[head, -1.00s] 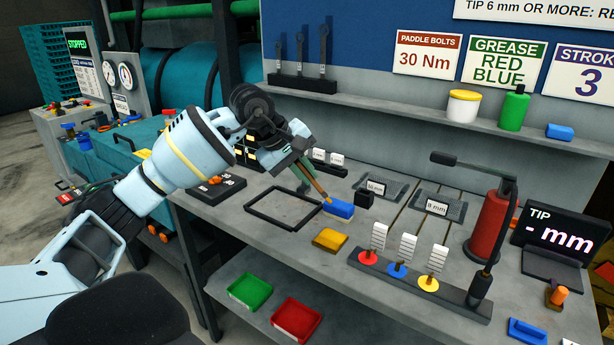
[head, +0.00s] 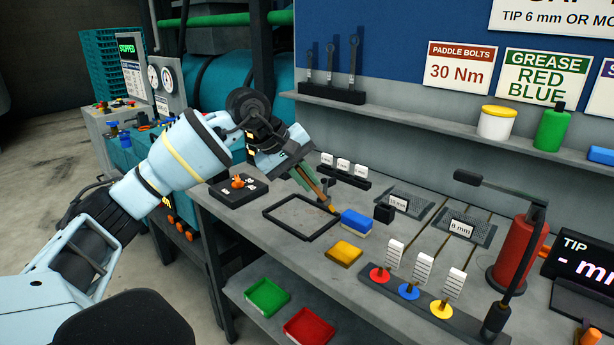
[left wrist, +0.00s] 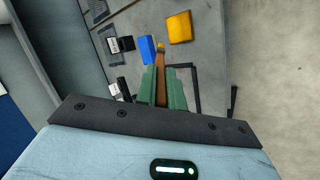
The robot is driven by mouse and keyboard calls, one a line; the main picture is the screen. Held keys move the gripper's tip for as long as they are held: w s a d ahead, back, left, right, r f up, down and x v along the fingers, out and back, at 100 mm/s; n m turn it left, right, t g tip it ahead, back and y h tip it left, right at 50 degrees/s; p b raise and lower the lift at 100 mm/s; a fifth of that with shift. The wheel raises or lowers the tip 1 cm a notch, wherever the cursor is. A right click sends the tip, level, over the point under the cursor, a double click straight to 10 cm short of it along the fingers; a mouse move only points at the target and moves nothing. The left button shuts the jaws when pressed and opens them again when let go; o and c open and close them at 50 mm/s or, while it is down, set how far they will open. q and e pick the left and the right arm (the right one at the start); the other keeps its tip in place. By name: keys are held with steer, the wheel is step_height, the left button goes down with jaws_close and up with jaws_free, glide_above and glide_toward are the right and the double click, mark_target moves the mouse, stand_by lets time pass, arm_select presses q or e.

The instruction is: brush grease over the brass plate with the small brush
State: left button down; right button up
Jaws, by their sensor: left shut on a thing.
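My left gripper (head: 299,172) is shut on a small brush (head: 322,194) with a brown handle and a yellow tip. The brush slants down to the right, its tip beside a blue block (head: 357,222) and close to the right corner of a black square frame (head: 272,215). I cannot tell if the tip touches the bench. The brush (left wrist: 161,85) also shows between green finger pads in the left wrist view. A flat brass-yellow piece (head: 344,252), likely the brass plate, lies in front of the blue block; it also shows in the left wrist view (left wrist: 180,27). My right gripper is not visible.
A small black block (head: 384,213) stands right of the blue block. A rack with red, blue and yellow discs (head: 409,291) is at the front right, near a red cylinder (head: 513,250). Green (head: 267,297) and red (head: 309,326) trays sit on the lower shelf.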

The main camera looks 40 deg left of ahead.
arm_select(q)
step_height(320, 180, down, 4)
steer(key=shift+f+b, duration=0.25)
steer(key=shift+b, duration=0.35)
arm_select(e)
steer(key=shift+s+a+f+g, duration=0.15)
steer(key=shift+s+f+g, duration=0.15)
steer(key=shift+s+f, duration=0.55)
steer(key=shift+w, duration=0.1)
